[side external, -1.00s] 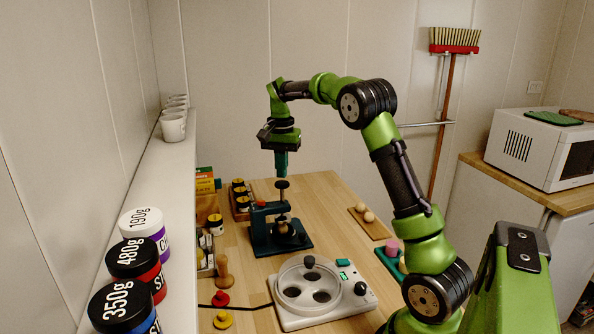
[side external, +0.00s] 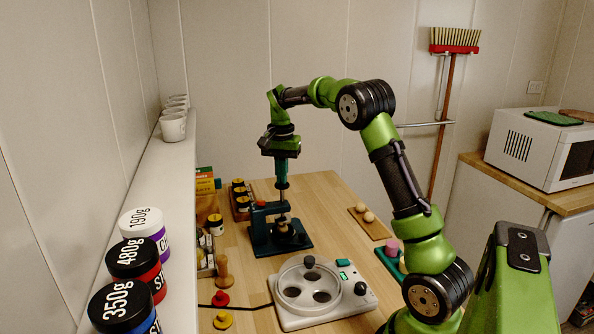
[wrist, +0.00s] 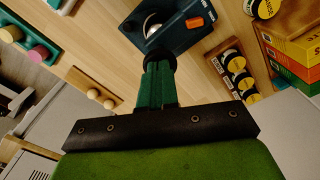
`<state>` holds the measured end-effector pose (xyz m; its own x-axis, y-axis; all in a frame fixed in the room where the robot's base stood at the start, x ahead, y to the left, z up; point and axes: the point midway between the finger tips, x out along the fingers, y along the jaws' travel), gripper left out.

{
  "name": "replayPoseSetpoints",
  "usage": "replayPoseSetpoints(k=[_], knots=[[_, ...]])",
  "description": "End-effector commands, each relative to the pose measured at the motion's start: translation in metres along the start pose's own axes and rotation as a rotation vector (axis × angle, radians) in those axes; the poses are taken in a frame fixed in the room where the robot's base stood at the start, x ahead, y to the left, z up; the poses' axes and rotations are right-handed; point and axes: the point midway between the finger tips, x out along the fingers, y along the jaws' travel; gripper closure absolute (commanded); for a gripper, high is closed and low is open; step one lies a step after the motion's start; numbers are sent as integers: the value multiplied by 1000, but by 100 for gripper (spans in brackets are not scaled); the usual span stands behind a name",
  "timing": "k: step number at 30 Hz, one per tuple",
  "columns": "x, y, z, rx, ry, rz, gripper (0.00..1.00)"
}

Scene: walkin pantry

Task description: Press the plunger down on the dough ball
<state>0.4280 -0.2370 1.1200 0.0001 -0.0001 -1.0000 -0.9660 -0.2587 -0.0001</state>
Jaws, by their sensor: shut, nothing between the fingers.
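The dark teal press (side external: 275,240) stands on the wooden table. Its black plunger knob (side external: 282,185) is at the top of the plunger, directly beneath my gripper. My gripper (side external: 282,180), with dark green fingers, is shut and points straight down, its tips at the knob and apparently touching it. In the wrist view, my gripper (wrist: 157,80) ends over the round black knob (wrist: 160,61), with the press body (wrist: 185,28) beyond. A small tan shape, likely the dough ball (side external: 283,219), shows under the plunger. It is mostly hidden, so contact with the plunger is unclear.
A white round-welled appliance (side external: 322,293) stands in front of the press. A wooden board (side external: 374,228) with pale balls lies to the right. A rack of jars (side external: 240,203) and boxes stand behind left. Red (side external: 221,299) and yellow (side external: 222,320) knobs lie at front left.

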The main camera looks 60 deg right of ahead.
Motion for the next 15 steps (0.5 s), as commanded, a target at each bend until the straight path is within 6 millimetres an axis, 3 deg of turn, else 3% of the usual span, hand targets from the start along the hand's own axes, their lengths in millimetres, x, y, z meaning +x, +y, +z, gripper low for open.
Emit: replayPoseSetpoints(k=[15], knots=[[6, 0, 0, 0, -1, 0, 100]])
